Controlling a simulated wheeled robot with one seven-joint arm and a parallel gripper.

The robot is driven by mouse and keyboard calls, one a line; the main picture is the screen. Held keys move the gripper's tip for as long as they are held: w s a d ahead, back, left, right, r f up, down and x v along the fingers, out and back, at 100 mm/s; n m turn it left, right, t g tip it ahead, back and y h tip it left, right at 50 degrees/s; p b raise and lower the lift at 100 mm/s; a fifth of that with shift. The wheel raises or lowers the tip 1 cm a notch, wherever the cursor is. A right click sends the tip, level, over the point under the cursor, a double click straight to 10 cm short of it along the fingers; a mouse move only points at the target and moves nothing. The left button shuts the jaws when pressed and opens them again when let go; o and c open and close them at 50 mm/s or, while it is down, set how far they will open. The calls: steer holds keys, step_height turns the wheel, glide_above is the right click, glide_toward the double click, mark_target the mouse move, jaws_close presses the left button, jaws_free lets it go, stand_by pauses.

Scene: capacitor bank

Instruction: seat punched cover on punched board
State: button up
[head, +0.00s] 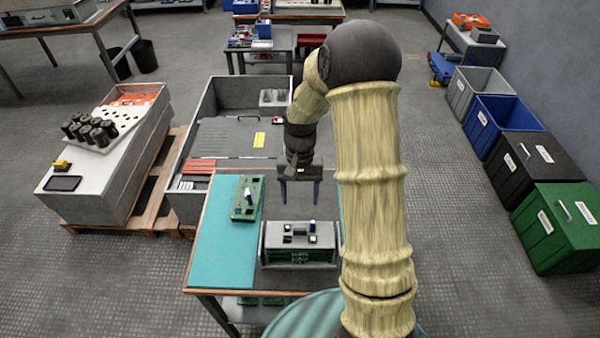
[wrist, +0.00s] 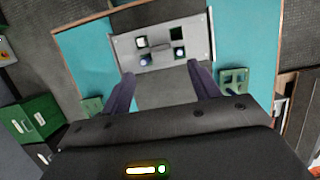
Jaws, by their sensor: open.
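A pale grey plate with several square openings (wrist: 160,36), which looks like the punched cover, lies on a grey block-like unit (head: 272,243) at the table's front. Small white, blue and dark parts show in its openings. Whether it sits flush is too small to tell. A green board with dark holes (head: 241,210) lies on the teal mat to its left; it also shows at the right of the wrist view (wrist: 233,91). Which piece is the punched board I cannot tell. My gripper (head: 300,198) is open and empty, fingers pointing down, above the table behind the unit.
Another green piece (wrist: 92,105) lies at the left in the wrist view. A large grey bin (head: 190,150) stands behind the table. Grey, blue, black and green crates (head: 553,225) line the right. The teal mat (head: 215,240) has clear room at front left.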

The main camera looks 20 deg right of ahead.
steer(key=v, duration=0.7)
stand_by(0.3)
steer(key=s+a+r+n+t+h, duration=0.1)
steer(key=s+t, duration=0.4)
steer(key=s, duration=0.8)
steer(key=r+n, duration=0.1)
steer(key=n, duration=0.1)
steer(key=shift+a+n+t, duration=0.3)
steer(key=shift+t, duration=0.1)
stand_by(0.5)
